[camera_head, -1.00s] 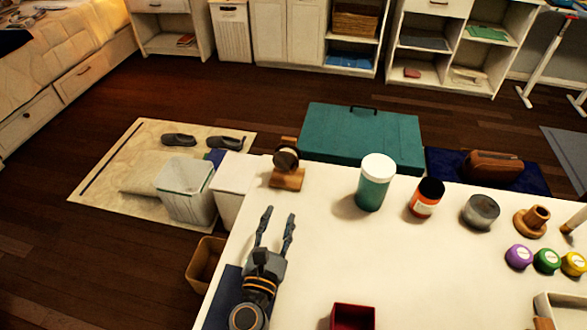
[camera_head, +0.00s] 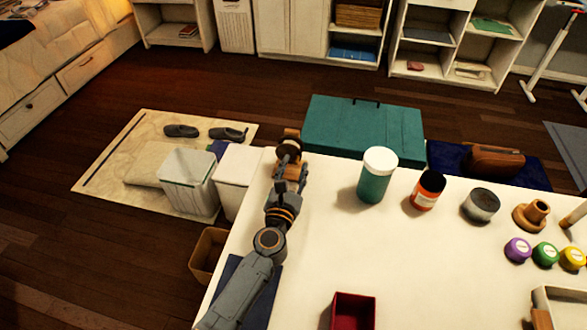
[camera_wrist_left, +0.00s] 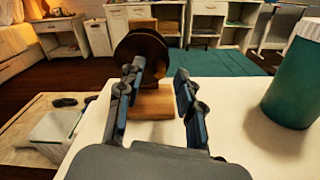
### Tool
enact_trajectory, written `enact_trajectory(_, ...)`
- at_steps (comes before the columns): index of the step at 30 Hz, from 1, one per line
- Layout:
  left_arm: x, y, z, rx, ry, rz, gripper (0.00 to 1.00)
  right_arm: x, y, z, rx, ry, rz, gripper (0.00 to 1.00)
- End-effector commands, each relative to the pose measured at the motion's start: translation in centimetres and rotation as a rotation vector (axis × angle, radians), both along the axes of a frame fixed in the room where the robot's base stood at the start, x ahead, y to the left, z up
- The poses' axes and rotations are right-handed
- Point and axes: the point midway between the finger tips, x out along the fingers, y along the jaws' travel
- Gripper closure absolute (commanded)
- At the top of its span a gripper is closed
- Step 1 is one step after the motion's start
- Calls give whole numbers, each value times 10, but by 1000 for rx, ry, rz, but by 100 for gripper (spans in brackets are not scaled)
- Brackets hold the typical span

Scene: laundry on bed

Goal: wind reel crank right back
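The reel (camera_head: 288,142) is a dark brown disc on a wooden stand at the table's far left corner. It also shows in the left wrist view (camera_wrist_left: 142,52), upright on its wooden base (camera_wrist_left: 155,104). My left gripper (camera_head: 290,160) reaches to the reel and covers part of it in the head view. In the left wrist view the left gripper (camera_wrist_left: 157,85) has its fingers apart, with the reel stand beyond and between them. Nothing is held. I cannot make out the crank. My right gripper is not in view.
A dark red box (camera_head: 353,311) is at the front. The white table (camera_head: 330,240) is clear between.

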Motion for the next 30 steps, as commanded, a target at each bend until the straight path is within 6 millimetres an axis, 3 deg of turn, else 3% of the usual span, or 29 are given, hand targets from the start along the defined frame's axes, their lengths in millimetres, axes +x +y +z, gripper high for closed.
enact_trajectory(6,0,0,0,-1,0,0,64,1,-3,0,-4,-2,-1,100)
enact_trajectory(12,0,0,0,-1,0,0,100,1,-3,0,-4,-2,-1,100)
enact_trajectory(23,0,0,-1,30,-4,-1,100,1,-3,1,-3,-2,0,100)
enact_trajectory(30,0,1,-4,158,-30,0,100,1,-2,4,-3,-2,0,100)
